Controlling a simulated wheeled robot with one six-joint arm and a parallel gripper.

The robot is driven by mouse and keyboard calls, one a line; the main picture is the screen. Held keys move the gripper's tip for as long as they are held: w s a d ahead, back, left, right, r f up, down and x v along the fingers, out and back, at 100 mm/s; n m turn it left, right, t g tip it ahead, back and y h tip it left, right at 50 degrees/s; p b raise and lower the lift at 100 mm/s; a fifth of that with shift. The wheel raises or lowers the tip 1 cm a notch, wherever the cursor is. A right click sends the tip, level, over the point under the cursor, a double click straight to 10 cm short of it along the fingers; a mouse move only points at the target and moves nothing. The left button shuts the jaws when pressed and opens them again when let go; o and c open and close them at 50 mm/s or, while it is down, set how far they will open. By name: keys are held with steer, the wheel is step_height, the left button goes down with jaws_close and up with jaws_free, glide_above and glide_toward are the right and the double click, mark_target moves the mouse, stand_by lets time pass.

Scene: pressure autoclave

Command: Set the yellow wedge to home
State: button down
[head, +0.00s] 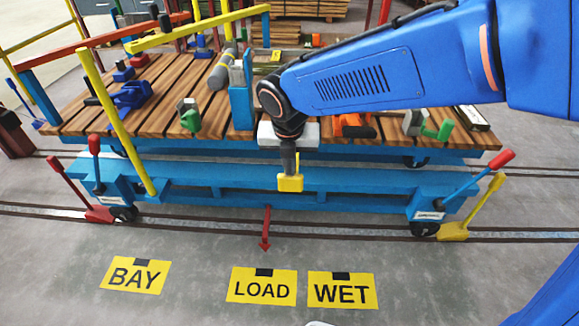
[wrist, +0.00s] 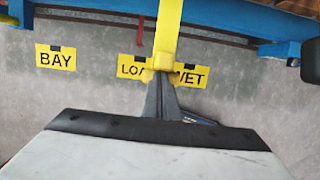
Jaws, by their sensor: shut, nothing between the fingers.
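The yellow wedge (head: 453,232) is on the floor by the cart's right front wheel, in the head view. Its yellow handle (head: 490,190) slants up to the right. I cannot tell whether the wedge touches the wheel. My gripper (head: 289,172) points down in front of the cart's middle, well left of the wedge, and is shut. It also shows in the wrist view (wrist: 161,80). A yellow piece (wrist: 167,40) shows at the fingertips; I cannot tell whether it belongs to the gripper or stands beyond it. The wedge is not seen in the wrist view. No place marked home is readable.
A blue cart (head: 250,180) with a wooden deck carries several tools. A red wedge (head: 99,214) with a red handle lies by its left front wheel. Floor plates read BAY (head: 134,275), LOAD (head: 262,288) and WET (head: 342,292).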

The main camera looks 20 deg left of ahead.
steer(key=w+a, duration=0.2)
steer(key=w, duration=0.9)
steer(key=shift+w+a, duration=0.15)
steer(key=shift+a, duration=0.2)
steer(key=shift+r, duration=0.1)
